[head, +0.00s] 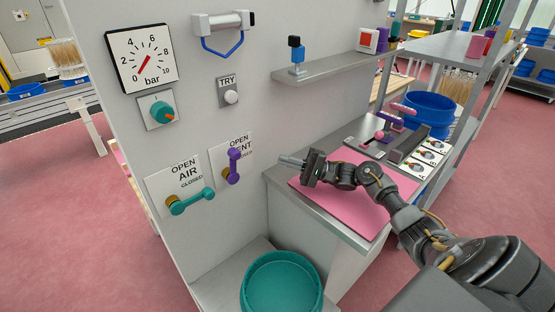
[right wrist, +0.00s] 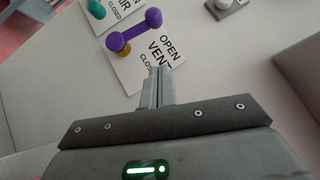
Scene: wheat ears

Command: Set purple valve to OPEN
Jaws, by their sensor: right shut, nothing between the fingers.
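The purple valve (head: 234,166) is on a white wall plate (head: 218,178) marked OPEN, VENT and CLOSED. Its handle stands up from the gold pivot, toward the OPEN end of the plate and partly over the lettering. The purple handle also shows in the right wrist view (right wrist: 136,30), beyond my fingertips and to their left. My right gripper (head: 287,160) is shut and empty, to the right of the valve and apart from it. Its shut fingers also show in the right wrist view (right wrist: 160,74). My left gripper is not in view.
A teal valve (head: 192,202) marked AIR sits left of the purple one, its handle pointing right. A gauge (head: 142,58), a teal knob (head: 162,111) and a TRY button (head: 231,97) are above. A pink mat (head: 340,205) lies on the bench below my right arm.

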